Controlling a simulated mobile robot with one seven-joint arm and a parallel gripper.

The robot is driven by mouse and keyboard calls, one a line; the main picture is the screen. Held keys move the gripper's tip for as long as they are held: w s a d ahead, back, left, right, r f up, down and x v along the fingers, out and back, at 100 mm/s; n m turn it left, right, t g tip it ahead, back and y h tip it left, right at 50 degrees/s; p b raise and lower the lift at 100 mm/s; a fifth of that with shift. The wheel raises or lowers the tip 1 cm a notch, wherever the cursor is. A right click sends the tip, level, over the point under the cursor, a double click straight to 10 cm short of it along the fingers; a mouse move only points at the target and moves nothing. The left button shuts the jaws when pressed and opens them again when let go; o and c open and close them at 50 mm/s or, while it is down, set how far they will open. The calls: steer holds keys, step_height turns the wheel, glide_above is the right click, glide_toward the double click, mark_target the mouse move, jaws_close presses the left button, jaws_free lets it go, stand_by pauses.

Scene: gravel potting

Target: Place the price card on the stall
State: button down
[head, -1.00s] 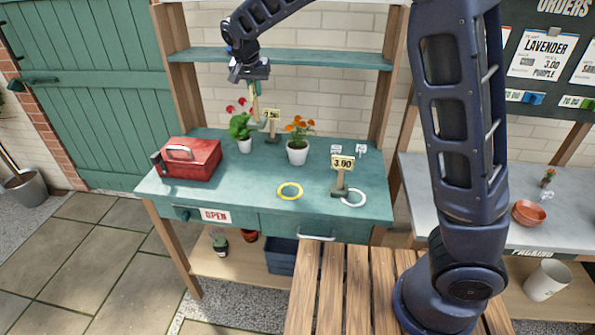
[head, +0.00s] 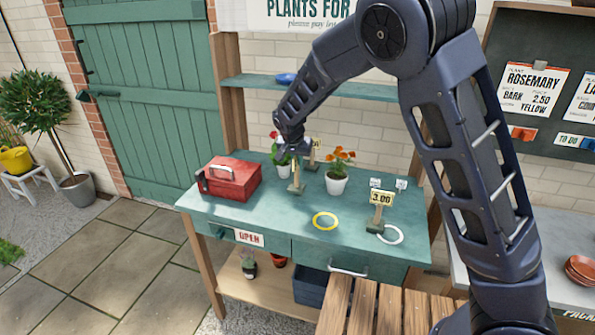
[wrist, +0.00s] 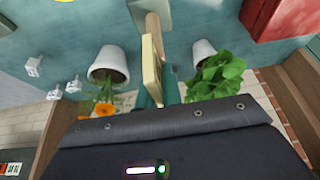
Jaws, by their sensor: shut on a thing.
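My gripper (head: 295,160) points down over the teal stall table (head: 265,222), between two potted plants. It is shut on a price card on a wooden stand (head: 296,182). The stand's foot is at or just above the tabletop; I cannot tell if it touches. In the wrist view the card (wrist: 152,72) shows nearly edge-on, so its print is hidden. Another price card (head: 314,146) stands just behind, partly hidden by my gripper. A card reading 3.00 (head: 382,199) stands at the right, by a white ring (head: 391,235). A yellow ring (head: 325,221) lies at the front middle.
An orange-flowered plant in a white pot (head: 337,183) stands right of my gripper. A red-flowered plant (head: 279,150) is close on the left, partly hidden. A red toolbox (head: 231,180) sits at the left. Small white tags (head: 375,183) stand at the right rear.

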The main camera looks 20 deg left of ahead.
mark_target(297, 166)
steer(key=shift+f, duration=2.2)
steer(key=c, duration=1.6)
jaws_free()
steer(key=shift+f, duration=0.15)
steer(key=shift+o, duration=0.2)
steer(key=v, duration=1.2)
steer(key=shift+r, duration=0.25)
